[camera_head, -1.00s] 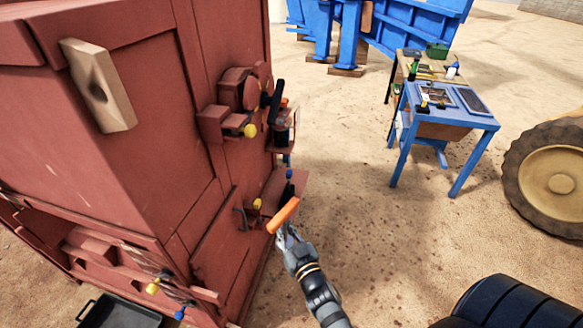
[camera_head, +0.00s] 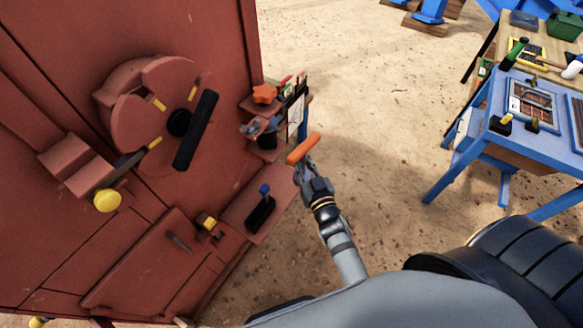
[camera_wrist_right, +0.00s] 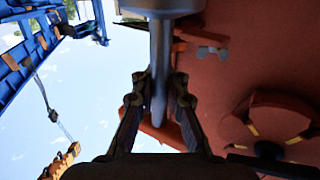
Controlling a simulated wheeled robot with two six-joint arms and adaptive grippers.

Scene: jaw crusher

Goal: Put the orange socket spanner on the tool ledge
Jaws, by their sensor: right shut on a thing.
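The orange socket spanner (camera_head: 303,148) is held in my right gripper (camera_head: 311,172), its orange part sticking out past the fingers. It hangs in the air to the right of the red machine. In the right wrist view a grey metal shaft (camera_wrist_right: 159,60) runs between the closed fingers (camera_wrist_right: 159,95). A red ledge (camera_head: 280,190) juts from the machine to the left of my gripper and bears a black lever with a blue knob. A small shelf (camera_head: 268,150) above it holds small items. I cannot tell which one is the tool ledge. My left gripper is not in view.
The red machine (camera_head: 60,150) fills the left side, with a large handwheel (camera_head: 150,105) and a yellow-knobbed lever (camera_head: 107,200) standing out. An orange star knob (camera_head: 265,93) is near the shelf. A blue table (camera_head: 500,150) with tools stands at the right. Sandy ground between is clear.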

